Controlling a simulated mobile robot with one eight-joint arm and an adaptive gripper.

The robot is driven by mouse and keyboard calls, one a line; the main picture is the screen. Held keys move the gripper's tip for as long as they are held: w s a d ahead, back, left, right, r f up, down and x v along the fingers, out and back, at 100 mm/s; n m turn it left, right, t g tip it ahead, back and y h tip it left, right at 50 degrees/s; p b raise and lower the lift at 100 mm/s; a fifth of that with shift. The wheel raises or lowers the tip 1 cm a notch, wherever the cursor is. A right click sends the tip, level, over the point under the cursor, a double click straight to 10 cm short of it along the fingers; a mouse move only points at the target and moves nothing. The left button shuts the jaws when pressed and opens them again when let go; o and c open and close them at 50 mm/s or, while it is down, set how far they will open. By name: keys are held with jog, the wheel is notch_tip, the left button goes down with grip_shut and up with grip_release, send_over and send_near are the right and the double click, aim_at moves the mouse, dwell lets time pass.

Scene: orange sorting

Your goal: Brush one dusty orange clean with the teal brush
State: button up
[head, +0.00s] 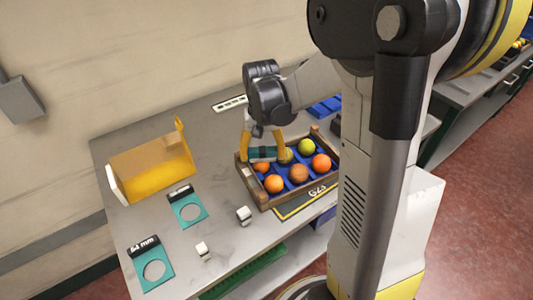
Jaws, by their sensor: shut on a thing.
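My gripper (263,150), with yellow fingers, is shut on the teal brush (263,155) over the left back part of a wooden crate (262,200). The crate has a blue insert with several fruits. A duller, brownish orange (299,173) sits in the front row, between a bright orange (274,184) and another bright orange (321,162). A yellow-green fruit (306,147) is in the back row. Another fruit (285,156) beside the brush is partly hidden, and so is an orange (262,167) below it. I cannot tell whether the bristles touch any fruit.
A yellow open box (155,172) stands at the back left of the grey table (120,213).

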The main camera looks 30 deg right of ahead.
jog(key=shift+w+a, duration=0.3)
jog(key=shift+a, duration=0.25)
jog(key=shift+s+d+r, duration=0.1)
jog(key=shift+s+d, duration=0.25)
jog(key=shift+d, duration=0.3)
jog(key=shift+s+d, duration=0.35)
jog(key=shift+d, duration=0.25)
jog(key=shift+w+a, duration=0.35)
jog(key=shift+a, duration=0.3)
jog(key=shift+w+a, duration=0.35)
jog(key=shift+a, duration=0.25)
jog(key=shift+s+d, duration=0.35)
jog(key=shift+d, duration=0.3)
jog(key=shift+s+d, duration=0.35)
jog(key=shift+d, duration=0.25)
jog(key=shift+w+a, duration=0.35)
jog(key=shift+a, duration=0.3)
jog(key=shift+w+a, duration=0.35)
jog(key=shift+a, duration=0.25)
jog(key=shift+s+d, duration=0.35)
jog(key=shift+d, duration=0.3)
